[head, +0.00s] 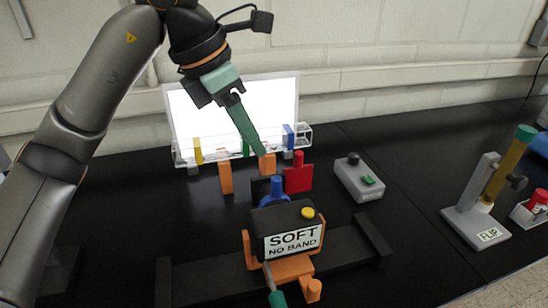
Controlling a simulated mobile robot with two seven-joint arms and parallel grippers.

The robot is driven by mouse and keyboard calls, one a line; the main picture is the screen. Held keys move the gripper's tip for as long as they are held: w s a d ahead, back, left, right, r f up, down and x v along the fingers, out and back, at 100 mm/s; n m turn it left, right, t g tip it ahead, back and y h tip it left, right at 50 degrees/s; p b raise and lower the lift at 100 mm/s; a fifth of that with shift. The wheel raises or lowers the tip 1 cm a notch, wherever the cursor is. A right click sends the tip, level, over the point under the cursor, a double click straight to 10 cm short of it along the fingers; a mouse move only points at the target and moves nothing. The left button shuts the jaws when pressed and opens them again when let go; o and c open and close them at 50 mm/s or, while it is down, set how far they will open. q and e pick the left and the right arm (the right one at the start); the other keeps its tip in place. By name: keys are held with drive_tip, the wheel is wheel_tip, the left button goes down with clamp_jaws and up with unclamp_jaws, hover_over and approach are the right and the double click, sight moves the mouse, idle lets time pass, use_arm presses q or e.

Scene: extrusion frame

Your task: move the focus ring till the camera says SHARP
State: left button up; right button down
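The camera (283,218) is a dark box in an orange cradle on a black rail. Its label (293,241) reads SOFT and NO BAND, and a yellow button (308,213) sits on top. A blue knob-like part (277,189) and a red tabbed part (298,174) stand behind the box. I cannot tell which part is the focus ring. My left gripper (240,125) hangs above and behind the camera. A dark green bar slants down from it to an orange block (267,164). Whether its fingers are open or shut is unclear. My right gripper is not in view.
A bright white panel (235,108) stands at the back behind a clear rack with coloured posts. A grey box with a green button (360,178) is right of the camera. A stand marked FLIP (478,225) is farther right. Dark table is bare between them.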

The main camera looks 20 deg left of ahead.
sight(275, 178)
use_arm(q)
drive_tip(key=x, duration=0.8)
drive_tip(key=p+x, duration=0.1)
drive_tip(key=x, duration=0.3)
drive_tip(key=shift+w+a+f, duration=0.2)
drive_tip(key=shift+w, duration=0.1)
clamp_jaws()
idle(1.0)
